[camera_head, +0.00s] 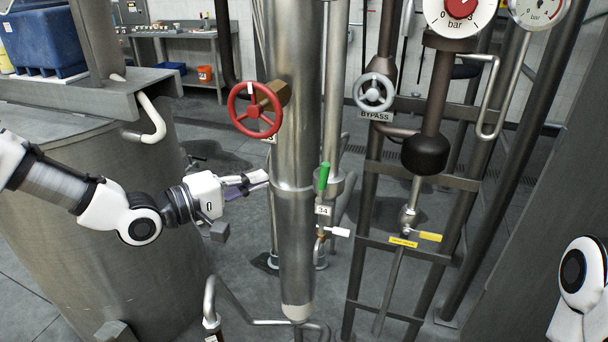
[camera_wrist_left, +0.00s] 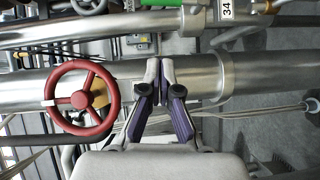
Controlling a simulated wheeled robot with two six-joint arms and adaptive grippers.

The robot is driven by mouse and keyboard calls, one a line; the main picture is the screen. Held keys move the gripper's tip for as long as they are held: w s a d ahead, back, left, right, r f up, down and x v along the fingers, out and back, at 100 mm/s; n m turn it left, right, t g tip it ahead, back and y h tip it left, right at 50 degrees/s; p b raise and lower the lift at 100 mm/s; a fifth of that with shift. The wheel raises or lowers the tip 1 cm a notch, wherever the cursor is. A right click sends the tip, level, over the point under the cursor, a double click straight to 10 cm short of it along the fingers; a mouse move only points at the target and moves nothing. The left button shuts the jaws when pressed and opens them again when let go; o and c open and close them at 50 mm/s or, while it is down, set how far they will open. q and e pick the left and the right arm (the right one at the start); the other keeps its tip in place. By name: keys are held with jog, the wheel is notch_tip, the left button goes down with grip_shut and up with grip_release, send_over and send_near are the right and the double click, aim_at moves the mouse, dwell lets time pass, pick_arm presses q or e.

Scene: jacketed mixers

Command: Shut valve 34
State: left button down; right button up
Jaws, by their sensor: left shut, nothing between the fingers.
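Valve 34 has a green lever (camera_head: 323,178) that stands upright, slightly tilted, just right of the thick steel pipe. Its white tag (camera_head: 322,210) reads 34. In the left wrist view, the tag (camera_wrist_left: 227,10) and part of the green lever (camera_wrist_left: 172,3) show at the top edge, beyond the thick pipe. My left gripper (camera_head: 262,178) is shut and empty, at the left side of the thick pipe, apart from the lever. In the left wrist view, its fingertips (camera_wrist_left: 160,64) meet in front of the pipe; contact with it is unclear. My right gripper is out of view.
The thick steel pipe (camera_head: 296,130) stands between my left gripper and the lever. A red handwheel (camera_head: 255,110) is above the gripper. A white-ended handle (camera_head: 340,232) sits below the tag. A BYPASS wheel (camera_head: 374,92) and a yellow lever (camera_head: 430,237) are to the right.

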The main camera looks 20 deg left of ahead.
aim_at(323, 184)
pick_arm(q)
jog(key=w+d+p, duration=0.1)
jog(key=w+d, duration=0.4)
jog(key=d, duration=0.3)
jog(key=shift+f+p, duration=0.2)
jog(key=shift+p, duration=0.1)
jog(key=shift+w+f, duration=0.1)
jog(key=shift+w, duration=0.05)
